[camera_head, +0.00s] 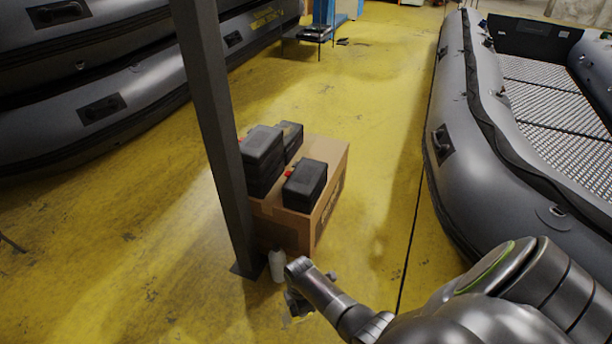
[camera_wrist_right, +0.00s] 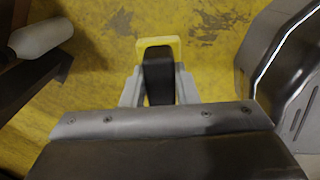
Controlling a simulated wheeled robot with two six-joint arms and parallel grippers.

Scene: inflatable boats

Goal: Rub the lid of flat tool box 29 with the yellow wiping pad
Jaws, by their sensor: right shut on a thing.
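Several black tool boxes lie on a cardboard box. One flat one (camera_head: 305,186) is alone at the right of its top; others (camera_head: 262,160) are stacked at the left, with another (camera_head: 291,138) behind. I cannot read any number, so I cannot tell which is box 29. My right gripper (camera_head: 298,303) is low in front of the cardboard box, apart from the tool boxes. In the right wrist view the gripper (camera_wrist_right: 159,88) is shut on the yellow wiping pad (camera_wrist_right: 158,42), whose bright yellow edge shows beyond the fingers around a dark middle. My left gripper is not in view.
The cardboard box (camera_head: 325,212) stands on the yellow floor. A dark post (camera_head: 215,120) rises close at its left, with a white bottle (camera_head: 278,266) near its foot. Grey inflatable boats stand left (camera_head: 130,90) and right (camera_head: 490,150). The floor between is mostly clear.

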